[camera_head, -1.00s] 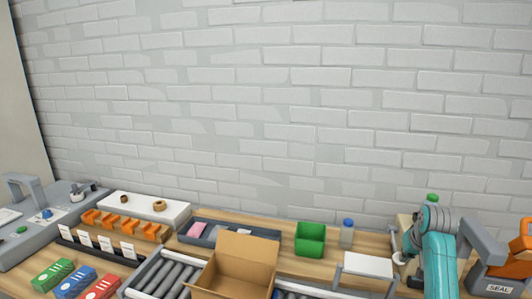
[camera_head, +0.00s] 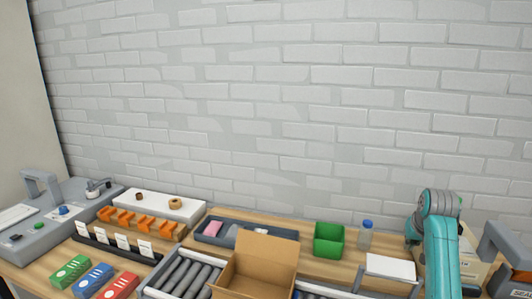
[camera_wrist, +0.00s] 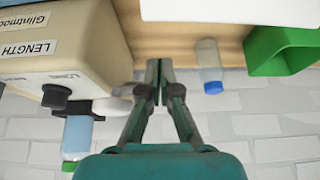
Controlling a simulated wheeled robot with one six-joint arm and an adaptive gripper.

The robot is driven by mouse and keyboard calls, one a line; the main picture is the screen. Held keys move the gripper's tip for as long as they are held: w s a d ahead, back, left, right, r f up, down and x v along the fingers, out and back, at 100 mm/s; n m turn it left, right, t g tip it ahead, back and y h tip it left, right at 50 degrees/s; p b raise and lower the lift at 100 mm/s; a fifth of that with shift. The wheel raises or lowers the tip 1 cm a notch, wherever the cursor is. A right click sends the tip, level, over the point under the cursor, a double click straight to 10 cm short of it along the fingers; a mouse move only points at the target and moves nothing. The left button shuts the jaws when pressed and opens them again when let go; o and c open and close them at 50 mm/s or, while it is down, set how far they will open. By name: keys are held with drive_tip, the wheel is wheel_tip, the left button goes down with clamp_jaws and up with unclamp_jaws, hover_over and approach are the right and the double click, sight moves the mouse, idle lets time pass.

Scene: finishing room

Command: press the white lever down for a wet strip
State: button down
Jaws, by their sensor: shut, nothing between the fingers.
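The beige dispenser (camera_wrist: 65,50), marked "LENGTH", fills the upper left of the wrist view, which is upside down. It has a black knob (camera_wrist: 56,97). A white part, probably the lever (camera_wrist: 104,107), sticks out beside the knob, partly hidden behind a grey piece. My gripper (camera_wrist: 158,82) is shut and empty, with its fingertips just right of that white part; I cannot tell if they touch. In the head view the dispenser (camera_head: 467,265) is partly hidden behind my arm, and my fingers and the lever are hidden there.
A bottle with a blue cap (camera_head: 366,236) and a green bin (camera_head: 328,240) stand nearby. A green-capped bottle (camera_wrist: 74,140) is by the dispenser. A white plate (camera_head: 390,267) lies in front. An open carton (camera_head: 256,268) sits on rollers. A grey sealer (camera_head: 505,248) is at right.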

drive_tip(key=shift+s+d+f, duration=0.15)
drive_tip(key=shift+s+f, duration=0.1)
drive_tip(key=shift+f, duration=0.35)
drive_tip(key=r, duration=0.5)
drive_tip(key=shift+w+d, duration=0.2)
drive_tip(key=shift+w, duration=0.1)
drive_tip(key=shift+s, duration=0.15)
